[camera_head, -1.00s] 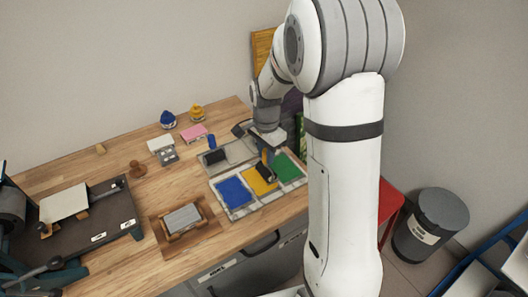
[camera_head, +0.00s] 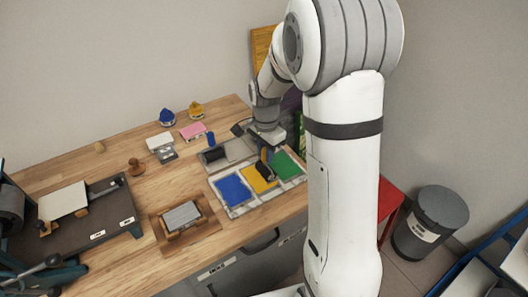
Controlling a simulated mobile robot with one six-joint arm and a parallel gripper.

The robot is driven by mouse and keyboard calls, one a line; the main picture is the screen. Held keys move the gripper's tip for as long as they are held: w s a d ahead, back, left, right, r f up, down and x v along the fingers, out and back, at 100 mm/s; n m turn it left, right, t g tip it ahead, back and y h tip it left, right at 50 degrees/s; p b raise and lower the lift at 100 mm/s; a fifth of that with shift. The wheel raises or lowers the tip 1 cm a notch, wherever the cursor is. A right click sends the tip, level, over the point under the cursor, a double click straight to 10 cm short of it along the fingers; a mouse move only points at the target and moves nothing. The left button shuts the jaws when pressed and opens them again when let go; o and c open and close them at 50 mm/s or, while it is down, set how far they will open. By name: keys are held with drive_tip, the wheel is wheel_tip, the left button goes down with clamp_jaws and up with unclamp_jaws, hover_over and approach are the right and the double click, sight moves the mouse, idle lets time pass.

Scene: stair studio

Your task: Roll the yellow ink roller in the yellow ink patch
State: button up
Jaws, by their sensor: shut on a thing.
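The yellow ink patch (camera_head: 256,184) lies on a pale slab between the blue patch (camera_head: 233,190) and the green patch (camera_head: 288,164). My gripper (camera_head: 266,148) points down over this slab from the back. It is shut on the ink roller (camera_head: 265,171), whose dark roller end is at the yellow patch, near its side towards the green. The roller's handle is mostly hidden by the gripper. I cannot tell from this distance whether the roller touches the ink.
A blue roller (camera_head: 211,139) stands behind the slab. Ink tubs, blue (camera_head: 167,118) and yellow (camera_head: 196,109), stand at the back. A wooden tray with a grey block (camera_head: 183,217), a stamp (camera_head: 136,167) and a press (camera_head: 101,214) are to the left. A bin (camera_head: 432,226) stands on the floor at right.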

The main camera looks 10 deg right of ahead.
idle(0.4)
drive_tip(key=shift+s+a+f, duration=0.1)
drive_tip(key=shift+s+a, duration=0.15)
drive_tip(key=shift+a, duration=0.45)
drive_tip(key=shift+s+a, duration=0.25)
drive_tip(key=shift+a, duration=0.45)
drive_tip(key=shift+s+a+f, duration=0.1)
drive_tip(key=shift+s+a, duration=0.15)
drive_tip(key=shift+a, duration=0.45)
drive_tip(key=shift+w+d+r, duration=0.1)
drive_tip(key=shift+w+d, duration=0.15)
drive_tip(key=shift+d, duration=0.45)
drive_tip(key=shift+w+d, duration=0.25)
drive_tip(key=shift+d, duration=0.45)
drive_tip(key=shift+w+d+r, duration=0.1)
drive_tip(key=shift+w+d, duration=0.15)
drive_tip(key=shift+d, duration=0.45)
drive_tip(key=shift+s+a+b, duration=0.1)
drive_tip(key=shift+s+a, duration=0.15)
drive_tip(key=shift+a, duration=0.45)
drive_tip(key=shift+s+a+b, duration=0.15)
drive_tip(key=shift+s+a, duration=0.05)
drive_tip(key=shift+a, duration=0.5)
drive_tip(key=shift+s+a+b, duration=0.1)
drive_tip(key=shift+s+a, duration=0.15)
drive_tip(key=shift+a, duration=0.45)
wheel_tip(320, 180, up, 7)
drive_tip(key=p, duration=0.5)
